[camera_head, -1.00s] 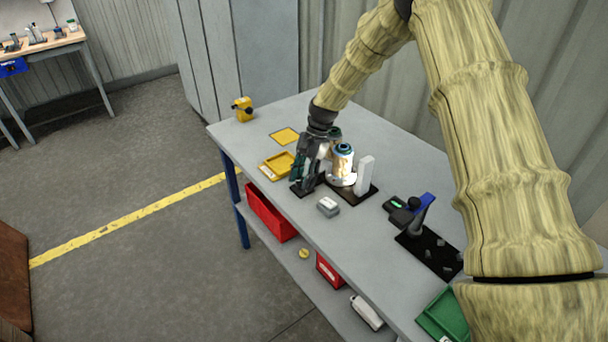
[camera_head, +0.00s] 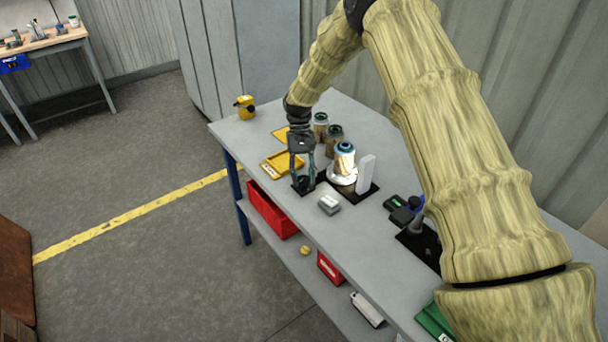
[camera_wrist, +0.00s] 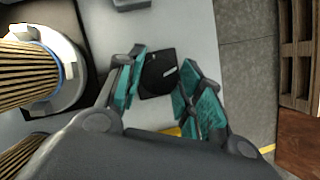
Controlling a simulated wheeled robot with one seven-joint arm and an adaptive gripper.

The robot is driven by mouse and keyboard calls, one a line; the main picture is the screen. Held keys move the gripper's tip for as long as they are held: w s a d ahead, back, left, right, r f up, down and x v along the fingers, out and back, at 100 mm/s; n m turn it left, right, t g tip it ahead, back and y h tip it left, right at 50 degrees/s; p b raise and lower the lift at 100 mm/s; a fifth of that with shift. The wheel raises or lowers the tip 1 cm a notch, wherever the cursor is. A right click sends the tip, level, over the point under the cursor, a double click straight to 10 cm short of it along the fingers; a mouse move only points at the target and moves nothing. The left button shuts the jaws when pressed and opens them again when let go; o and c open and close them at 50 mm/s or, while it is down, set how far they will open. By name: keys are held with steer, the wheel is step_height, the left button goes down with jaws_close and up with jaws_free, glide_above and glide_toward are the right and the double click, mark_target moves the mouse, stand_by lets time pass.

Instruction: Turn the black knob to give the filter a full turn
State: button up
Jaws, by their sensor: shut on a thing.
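The black knob (camera_head: 304,186) is low on the bench, at the left end of a dark base. In the wrist view the knob (camera_wrist: 158,73) shows a white mark between the teal finger pads. My gripper (camera_head: 303,178) points down over the knob with its fingers on either side, shut on it; the wrist view shows my gripper (camera_wrist: 157,88) from above. The filter (camera_head: 344,158), pale with a blue-green top, stands upright on a white round stand (camera_head: 341,178) right of the knob. The wrist view shows the filter's pleated side (camera_wrist: 25,75).
More cartridges (camera_head: 333,136) stand behind the filter. A white upright block (camera_head: 366,174) is right of it. A yellow tray (camera_head: 270,168) lies left of my gripper, a grey box (camera_head: 329,204) in front. A dark device (camera_head: 400,211) is farther right.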

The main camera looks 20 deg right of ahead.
steer(key=n+h, duration=0.1)
steer(key=n, duration=0.2)
steer(key=shift+a+r+n+h, duration=0.1)
steer(key=shift+n+h, duration=0.2)
steer(key=n+h, duration=0.1)
steer(key=n, duration=0.2)
steer(key=shift+a+n+t, duration=0.1)
steer(key=shift+n+t, duration=0.3)
steer(key=n+h+p, duration=0.1)
steer(key=n, duration=0.2)
steer(key=shift+t, duration=0.4)
steer(key=shift+s+n+t+h, duration=0.1)
steer(key=shift+n+t+h, duration=0.45)
steer(key=shift+n, duration=1.35)
steer(key=o, duration=1)
steer(key=shift+a, duration=0.1)
steer(key=v, duration=1.2)
